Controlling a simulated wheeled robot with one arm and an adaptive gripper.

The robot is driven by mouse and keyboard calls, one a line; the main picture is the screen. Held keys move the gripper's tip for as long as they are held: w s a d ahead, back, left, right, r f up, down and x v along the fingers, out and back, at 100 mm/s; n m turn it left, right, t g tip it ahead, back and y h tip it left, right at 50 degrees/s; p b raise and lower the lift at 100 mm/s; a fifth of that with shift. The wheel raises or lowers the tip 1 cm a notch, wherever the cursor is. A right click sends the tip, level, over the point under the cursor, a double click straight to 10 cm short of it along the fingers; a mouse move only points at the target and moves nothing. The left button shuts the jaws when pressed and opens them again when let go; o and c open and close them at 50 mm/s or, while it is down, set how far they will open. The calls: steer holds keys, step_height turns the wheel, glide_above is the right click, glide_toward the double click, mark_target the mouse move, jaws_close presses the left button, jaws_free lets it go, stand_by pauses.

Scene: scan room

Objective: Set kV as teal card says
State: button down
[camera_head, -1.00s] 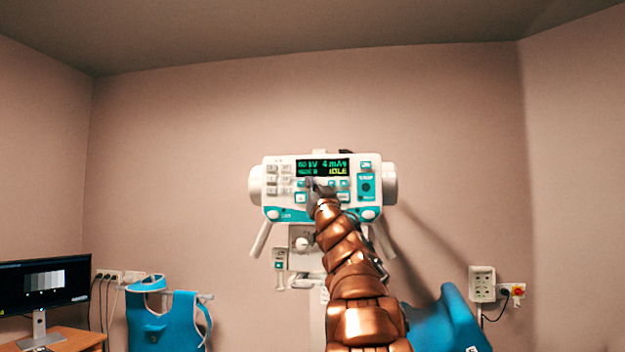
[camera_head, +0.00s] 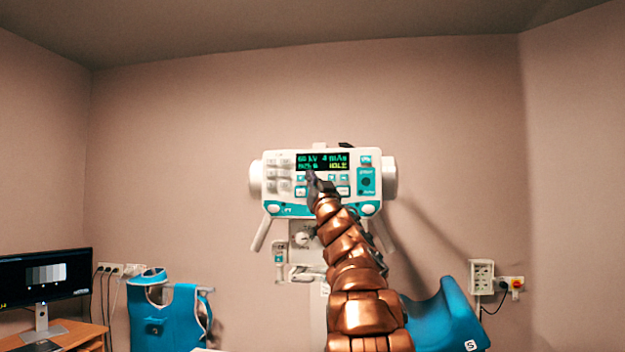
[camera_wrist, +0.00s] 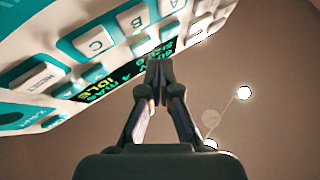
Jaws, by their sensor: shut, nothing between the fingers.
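The white and teal control unit (camera_head: 285,208) is on the stand by the back wall. Its dark display (camera_head: 335,155) shows green text that seems to read 60 kV and 4 mAs, with a yellow IDLE. My gripper (camera_head: 311,174) is shut and empty, its tips in front of the panel just below the display's left part. In the wrist view the shut fingertips (camera_wrist: 159,68) point at the panel beside the display (camera_wrist: 98,84) and its buttons. Whether they touch a button I cannot tell. My gripper and arm hide some lower buttons. I cannot make out a teal card.
A monitor (camera_head: 45,275) stands on a wooden desk (camera_head: 75,338) at lower left. A blue apron (camera_head: 165,315) hangs beside it. A blue padded piece (camera_head: 445,318) is at lower right, below a wall socket box (camera_head: 482,276). The wall around the unit is clear.

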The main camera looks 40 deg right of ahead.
steer(key=shift+r, duration=0.1)
stand_by(0.6)
steer(key=shift+w+d+p, duration=0.2)
steer(key=shift+d+p, duration=0.05)
steer(key=shift+p, duration=0.25)
steer(key=shift+w+d+p, duration=0.25)
steer(key=shift+d+p, duration=0.15)
stand_by(0.7)
steer(key=shift+a, duration=0.1)
steer(key=shift+s+a+b, duration=0.3)
steer(key=shift+s+a, duration=0.15)
steer(key=shift+a, duration=0.1)
steer(key=shift+a, duration=0.1)
steer(key=s+a+b, duration=0.1)
steer(key=a, duration=0.1)
steer(key=s+a+b, duration=0.1)
steer(key=s+a, duration=0.1)
stand_by(0.7)
